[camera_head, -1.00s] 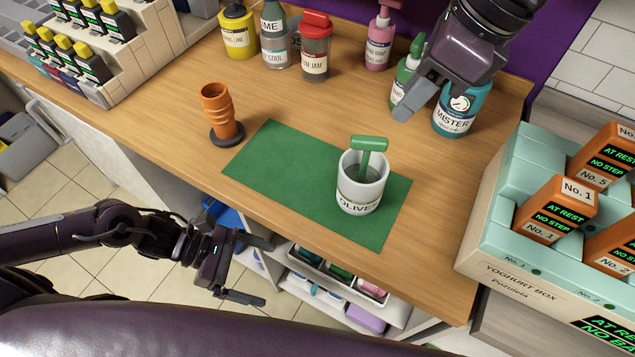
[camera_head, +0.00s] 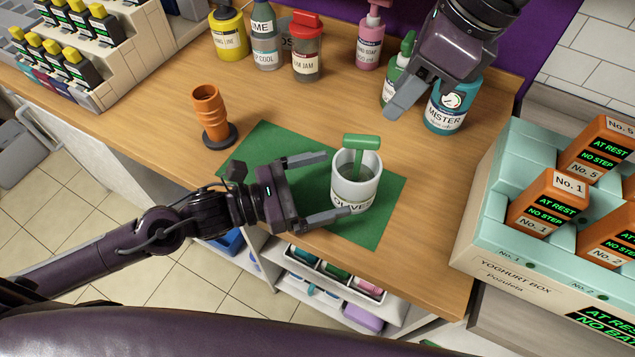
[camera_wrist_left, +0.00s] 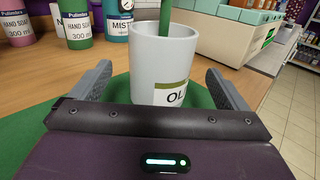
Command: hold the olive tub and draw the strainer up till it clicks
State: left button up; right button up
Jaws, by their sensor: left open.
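The olive tub (camera_head: 354,188) is a white cup with an "OLIVES" label, standing upright on the green mat (camera_head: 262,150). The strainer's green T-shaped handle (camera_head: 361,142) rises from its mouth; its lower part is hidden inside. My left gripper (camera_head: 330,187) is open, its fingers pointing at the tub from the left. In the left wrist view the tub (camera_wrist_left: 160,65) stands ahead between the two spread fingers, apart from both. My right gripper (camera_head: 402,100) hangs at the back right, near the green soap bottle and the blue bottle; its finger gap is not clear.
An orange ribbed cup (camera_head: 210,110) stands left of the mat. Several bottles, including a red-lidded jar (camera_head: 307,55) and a blue "MISTER" bottle (camera_head: 447,110), line the back. A mint yoghurt box (camera_head: 490,215) with orange blocks fills the right. Bare wood lies between.

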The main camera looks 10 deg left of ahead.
aim_at(361, 176)
pick_arm(q)
jog(key=x, duration=0.7)
jog(key=shift+d, duration=0.1)
jog(key=c, duration=1.2)
jog(key=o, duration=0.4)
jog(key=c, duration=0.4)
pick_arm(e)
jog(key=shift+o, duration=0.4)
